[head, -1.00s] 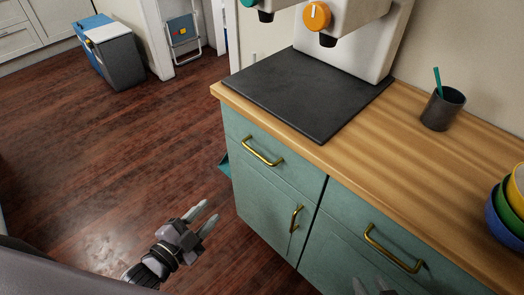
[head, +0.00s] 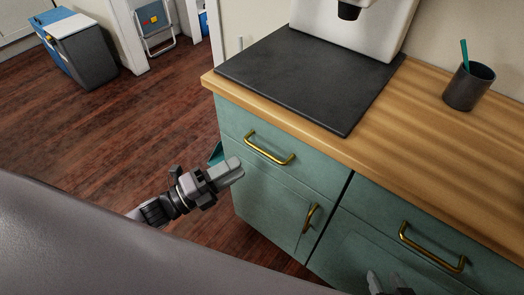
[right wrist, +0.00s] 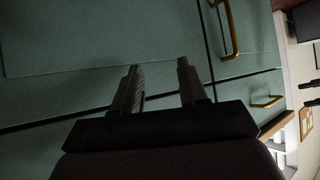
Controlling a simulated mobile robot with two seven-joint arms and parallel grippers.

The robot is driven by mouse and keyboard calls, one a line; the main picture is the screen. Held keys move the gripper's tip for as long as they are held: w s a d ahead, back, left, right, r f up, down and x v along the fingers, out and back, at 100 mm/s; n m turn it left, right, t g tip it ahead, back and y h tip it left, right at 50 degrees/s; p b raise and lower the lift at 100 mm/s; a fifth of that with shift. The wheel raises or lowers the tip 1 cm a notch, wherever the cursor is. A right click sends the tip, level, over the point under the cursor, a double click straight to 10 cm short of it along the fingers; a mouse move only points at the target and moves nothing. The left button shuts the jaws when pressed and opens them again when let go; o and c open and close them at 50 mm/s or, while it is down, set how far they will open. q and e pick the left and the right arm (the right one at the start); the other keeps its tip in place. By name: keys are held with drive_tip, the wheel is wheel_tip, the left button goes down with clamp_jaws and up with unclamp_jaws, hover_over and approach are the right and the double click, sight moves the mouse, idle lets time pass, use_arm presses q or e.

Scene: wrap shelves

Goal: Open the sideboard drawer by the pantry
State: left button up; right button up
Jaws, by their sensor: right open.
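The teal sideboard has a left drawer (head: 235,124) with a brass bar handle (head: 268,150) and a right drawer with a similar handle (head: 430,251). Both drawers are closed. My left gripper (head: 238,167) is just left of and below the left drawer's handle, apart from it; its fingers overlap in view, so its opening is unclear. My right gripper (head: 388,283) is low at the bottom edge, in front of the sideboard's right part. In the right wrist view its fingers (right wrist: 158,70) are apart with nothing between them, facing the teal fronts.
A door handle (head: 310,218) stands below the left drawer. The wooden top (head: 420,125) holds a black mat (head: 300,80), a white machine (head: 355,30) and a dark cup (head: 469,87). A blue-and-grey bin (head: 85,55) is far left.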

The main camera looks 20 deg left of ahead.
use_arm(q)
drive_tip(key=x, duration=0.7)
drive_tip(key=shift+d, duration=0.15)
clamp_jaws()
idle(1.4)
